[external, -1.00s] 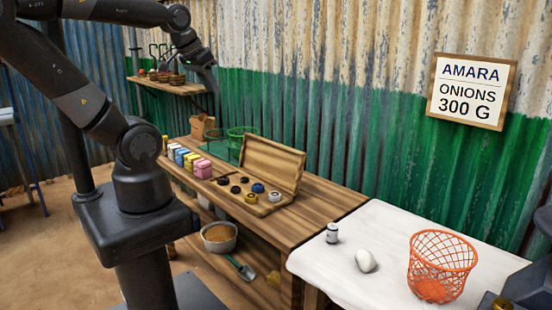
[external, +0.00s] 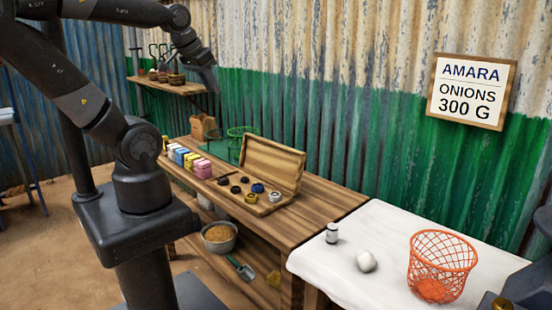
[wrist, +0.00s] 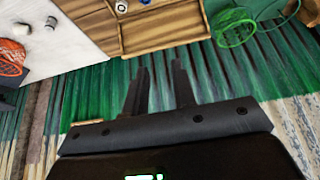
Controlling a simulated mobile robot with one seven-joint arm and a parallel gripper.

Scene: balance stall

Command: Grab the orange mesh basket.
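The orange mesh basket (external: 441,268) stands upright on the white-covered table at the right of the external view. Its open mesh wall flares toward the rim, and a solid orange patch shows at its bottom. In the wrist view the basket (wrist: 10,57) is cut off at the left edge. My gripper (external: 209,82) is raised in front of the corrugated wall, far to the left of the basket and well above the wooden bench. In the wrist view the two dark fingers of my gripper (wrist: 160,72) stand apart with nothing between them.
A white rounded item (external: 366,261) and a small jar (external: 332,233) stand left of the basket. The wooden bench (external: 325,213) holds an open box (external: 272,163), colored packets and green wire baskets. Dark equipment (external: 528,288) is close at the basket's right.

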